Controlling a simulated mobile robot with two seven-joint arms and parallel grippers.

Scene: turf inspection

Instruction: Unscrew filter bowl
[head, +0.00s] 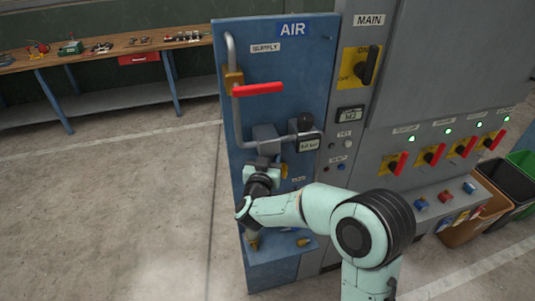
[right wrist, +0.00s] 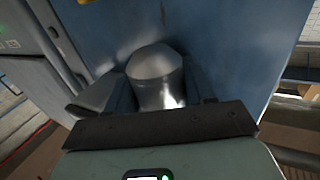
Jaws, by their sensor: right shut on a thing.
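The filter bowl (right wrist: 155,66), a smooth grey metal cup with a domed end, shows in the right wrist view against the blue panel. My right gripper (right wrist: 158,90) is shut on it, with a dark finger on each side. In the head view my right arm reaches from the lower right to the blue AIR panel (head: 235,160), and its gripper (head: 265,170) is just below the grey filter and regulator bodies (head: 266,138). The bowl is hidden there behind my wrist. Its thread cannot be seen. My left gripper is in neither view.
A red-handled valve (head: 258,89) sits on the supply pipe above. A gauge display (head: 309,145) is right of the filter. Brass fittings (head: 303,242) are low on the panel. The grey cabinet (head: 430,60) with switches adjoins at right. Floor (head: 150,190) left of the panel is clear.

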